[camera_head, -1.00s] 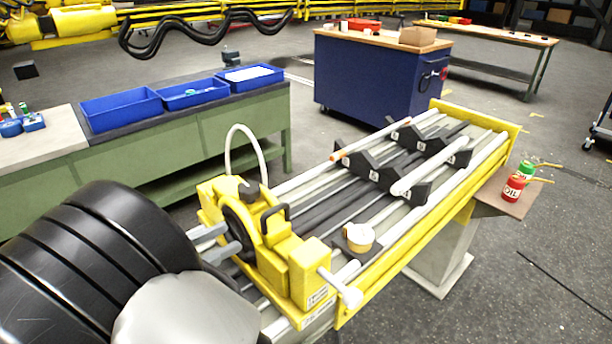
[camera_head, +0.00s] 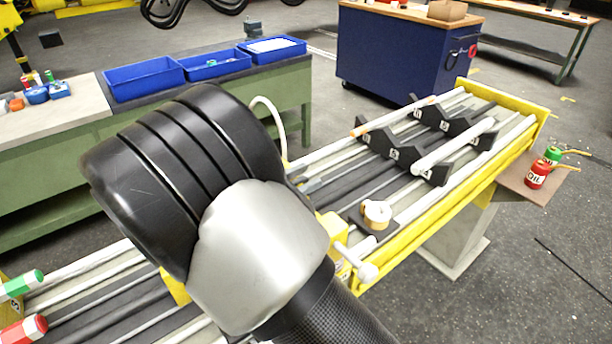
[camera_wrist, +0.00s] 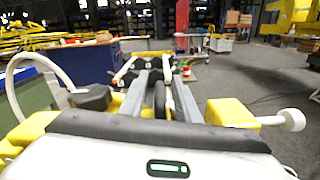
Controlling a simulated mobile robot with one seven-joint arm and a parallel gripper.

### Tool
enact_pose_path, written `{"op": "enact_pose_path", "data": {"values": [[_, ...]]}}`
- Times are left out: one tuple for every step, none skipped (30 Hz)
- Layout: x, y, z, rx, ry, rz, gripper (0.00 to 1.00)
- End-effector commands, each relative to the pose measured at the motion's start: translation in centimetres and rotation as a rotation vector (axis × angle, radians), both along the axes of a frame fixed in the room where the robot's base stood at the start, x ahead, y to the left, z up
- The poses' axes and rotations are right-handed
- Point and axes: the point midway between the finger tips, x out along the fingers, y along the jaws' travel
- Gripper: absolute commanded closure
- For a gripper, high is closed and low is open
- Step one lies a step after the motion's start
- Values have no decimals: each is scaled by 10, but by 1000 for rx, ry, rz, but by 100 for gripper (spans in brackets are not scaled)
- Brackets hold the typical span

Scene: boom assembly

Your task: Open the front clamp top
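The yellow front clamp is mostly hidden behind my arm in the head view; a yellow part with a white-knobbed lever (camera_head: 366,270) shows at the arm's right. In the wrist view, yellow clamp parts (camera_wrist: 230,112) stand right and left beyond my wrist, with the white knob (camera_wrist: 292,120) at the right and a black knob (camera_wrist: 92,97) at the left. My gripper (camera_wrist: 152,72) shows there as two grey fingers spread apart, pointing forward over the clamp. A dark upright rounded part (camera_wrist: 160,100) appears between them, nearer the right finger; contact cannot be told.
A pale hose (camera_head: 270,125) arches up behind the clamp. Black V-blocks (camera_head: 405,152) carry pale tubes on the yellow-edged bed (camera_head: 440,222). A cream round part (camera_head: 376,213) sits on the bed. Red and green oil cans (camera_head: 538,174) stand on a side plate. Blue bins (camera_head: 143,78) line the green bench.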

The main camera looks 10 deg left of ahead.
Motion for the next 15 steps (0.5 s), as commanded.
{"op": "enact_pose_path", "data": {"values": [[4,-4,0,-1,-1,-1,71],[6,-5,0,1,-1,-1,71],[8,-7,0,1,-1,-1,71],[9,-8,0,1,-1,0,71],[10,-9,0,1,-1,0,71],[11,-9,0,1,-1,0,71],[11,-10,0,1,-1,0,71],[11,-10,0,1,-1,0,71],[11,-10,0,1,-1,0,71],[11,-10,0,1,-1,0,71],[11,-10,0,1,-1,0,71],[11,-10,0,1,-1,0,71],[11,-10,0,1,-1,0,71],[11,-10,0,1,-1,0,72],[11,-10,0,1,-1,0,79]]}}
